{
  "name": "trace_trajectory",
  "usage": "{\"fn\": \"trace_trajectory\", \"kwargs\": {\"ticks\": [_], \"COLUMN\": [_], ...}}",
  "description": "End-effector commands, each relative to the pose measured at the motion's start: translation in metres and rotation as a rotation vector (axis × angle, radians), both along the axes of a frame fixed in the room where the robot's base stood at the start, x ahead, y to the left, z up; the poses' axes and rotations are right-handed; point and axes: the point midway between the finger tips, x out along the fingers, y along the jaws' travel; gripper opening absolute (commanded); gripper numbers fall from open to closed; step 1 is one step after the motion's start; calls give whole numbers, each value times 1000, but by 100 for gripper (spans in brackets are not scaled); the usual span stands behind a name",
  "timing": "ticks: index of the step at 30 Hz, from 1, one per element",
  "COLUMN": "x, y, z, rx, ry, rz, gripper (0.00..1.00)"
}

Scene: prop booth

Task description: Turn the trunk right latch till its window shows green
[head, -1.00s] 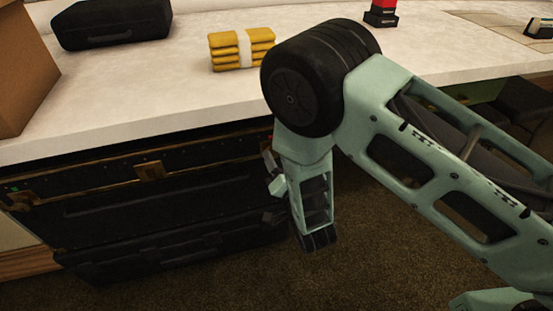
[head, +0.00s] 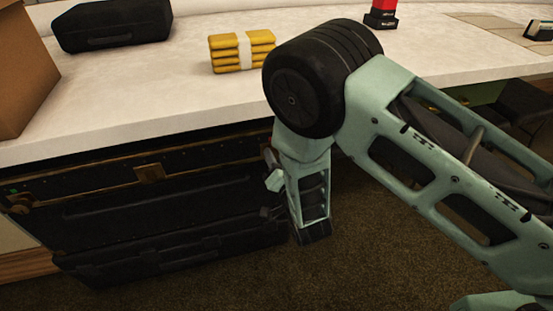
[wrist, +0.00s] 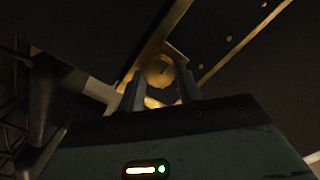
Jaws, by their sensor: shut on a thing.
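The black trunk (head: 165,200) with brass trim is below the front edge of the counter. Its left latch (head: 18,202) has a small green spot beside it, and a brass middle latch (head: 150,173) also shows. The right latch is hidden behind my arm in the head view. In the wrist view a round brass latch (wrist: 160,74) sits between my two fingers. My gripper (wrist: 161,88) is shut on it, against the trunk's front at the right end; it also shows in the head view (head: 270,186). I cannot make out this latch's window.
The white counter (head: 130,90) overhangs the trunk. On it are a cardboard box (head: 22,75), a black case (head: 115,25), a strapped yellow stack (head: 242,52) and a red and black object (head: 381,14). Open carpet (head: 370,260) lies below my arm.

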Motion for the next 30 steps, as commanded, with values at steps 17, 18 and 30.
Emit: {"fn": "trace_trajectory", "kwargs": {"ticks": [17, 18, 30], "x": [-1, -1, -2], "y": [1, 1, 2], "z": [2, 2, 2], "rx": [-382, -418, -785], "ry": [-108, -118, -223], "rz": [1, 2, 2], "gripper": [11, 11, 11]}}
